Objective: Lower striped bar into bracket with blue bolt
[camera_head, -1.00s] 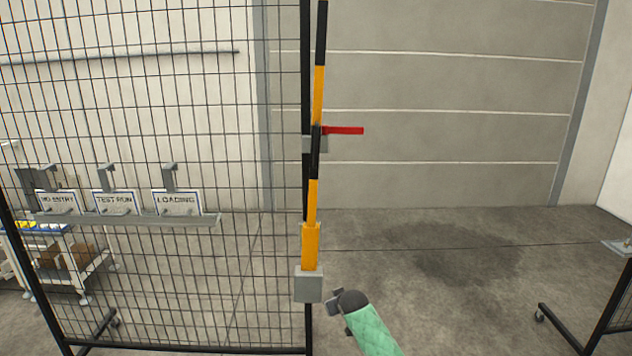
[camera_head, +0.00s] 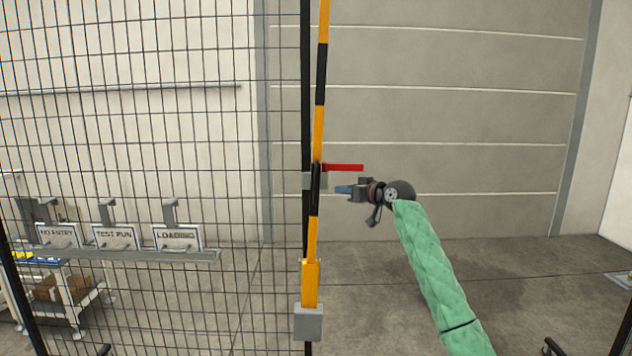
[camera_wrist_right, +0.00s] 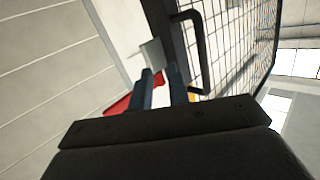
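The yellow-and-black striped bar (camera_head: 320,75) stands nearly upright beside the black fence post. Its lower end is in a yellow sleeve (camera_head: 310,284) above a grey block (camera_head: 308,323). A red handle (camera_head: 343,167) sticks out to the right from a grey holder beside the bar. My right gripper (camera_head: 341,189) is just below the red handle, right of the bar. Its fingers, also in the right wrist view (camera_wrist_right: 161,82), are apart with nothing clearly held between them. I cannot make out a bracket with a blue bolt. My left gripper is not in view.
A mesh fence (camera_head: 150,130) fills the left side, with a rail (camera_head: 130,253) carrying signs on hooks. A shelf cart (camera_head: 70,300) stands behind it. A grey plate (camera_head: 620,283) shows at the right edge.

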